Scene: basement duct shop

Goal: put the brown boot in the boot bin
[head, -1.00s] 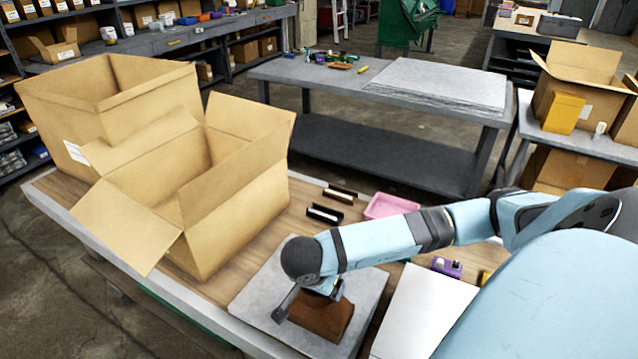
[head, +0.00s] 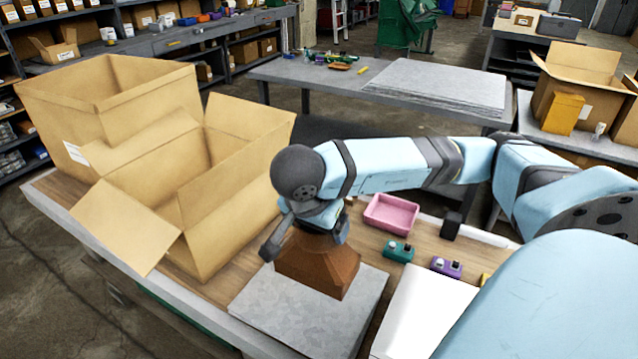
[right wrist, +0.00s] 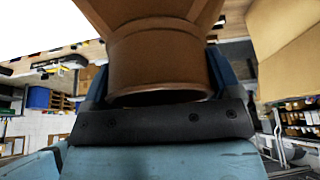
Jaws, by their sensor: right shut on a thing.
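The brown boot (head: 318,265) is a duct fitting with a round collar on top and a wider rectangular base. It is held above the grey sheet on the workbench. My right gripper (head: 310,222) is shut on its collar, and the collar shows between the fingers in the right wrist view (right wrist: 155,60). Two open cardboard boxes stand to the left: a near one with spread flaps (head: 235,217) and a taller one behind it (head: 150,110). I cannot tell which is the boot bin, and their floors are hidden. My left gripper is not in view.
A grey metal sheet (head: 265,307) lies below the boot, with a white board (head: 425,310) to its right. A pink tray (head: 391,214), a teal item (head: 398,251) and a purple item (head: 446,266) lie further right. The near box's flaps stick out.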

